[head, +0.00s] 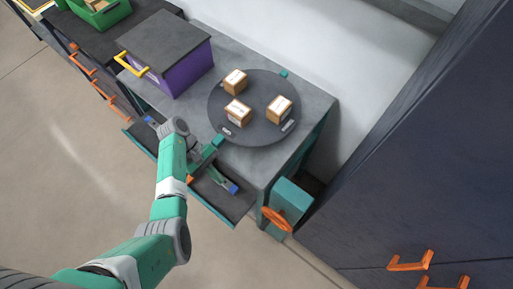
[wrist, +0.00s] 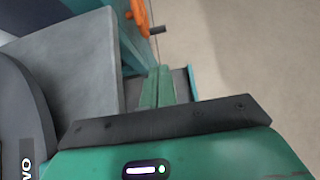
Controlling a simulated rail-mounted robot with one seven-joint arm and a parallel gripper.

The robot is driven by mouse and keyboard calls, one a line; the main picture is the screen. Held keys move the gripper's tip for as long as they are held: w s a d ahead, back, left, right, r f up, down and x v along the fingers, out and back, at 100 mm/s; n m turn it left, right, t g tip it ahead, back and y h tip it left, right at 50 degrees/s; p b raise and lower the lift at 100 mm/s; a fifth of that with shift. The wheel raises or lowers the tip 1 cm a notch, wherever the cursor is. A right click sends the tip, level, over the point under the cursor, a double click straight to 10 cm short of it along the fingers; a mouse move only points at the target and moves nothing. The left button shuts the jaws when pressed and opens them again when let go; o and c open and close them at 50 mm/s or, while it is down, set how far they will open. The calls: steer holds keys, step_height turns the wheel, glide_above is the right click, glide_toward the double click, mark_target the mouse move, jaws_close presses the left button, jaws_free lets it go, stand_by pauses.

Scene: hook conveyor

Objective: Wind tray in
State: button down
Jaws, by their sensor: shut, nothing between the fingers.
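The tray (head: 240,208) is a long dark pull-out with a teal rim. It sticks out from the front of the grey worktable, below its top. An orange handwheel (head: 277,219) sits on a teal box (head: 291,200) at the table's right end. It also shows at the top of the wrist view (wrist: 139,14), with a dark knob. My gripper (head: 226,182) is over the tray, left of the handwheel and apart from it. In the wrist view its green fingers (wrist: 158,85) are together and empty. My arm hides part of the tray.
A dark turntable (head: 258,133) on the worktable (head: 318,102) carries three small cartons (head: 279,108). A purple box (head: 188,70) with a dark lid stands behind left. A dark cabinet (head: 420,150) with orange handles stands at right. The floor (head: 80,170) in front is clear.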

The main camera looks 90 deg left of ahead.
steer(key=b, duration=0.6)
glide_toward(263, 224)
steer(key=b+x, duration=0.2)
steer(key=x, duration=0.5)
steer(key=shift+s+a+f, duration=0.1)
steer(key=shift+s, duration=0.05)
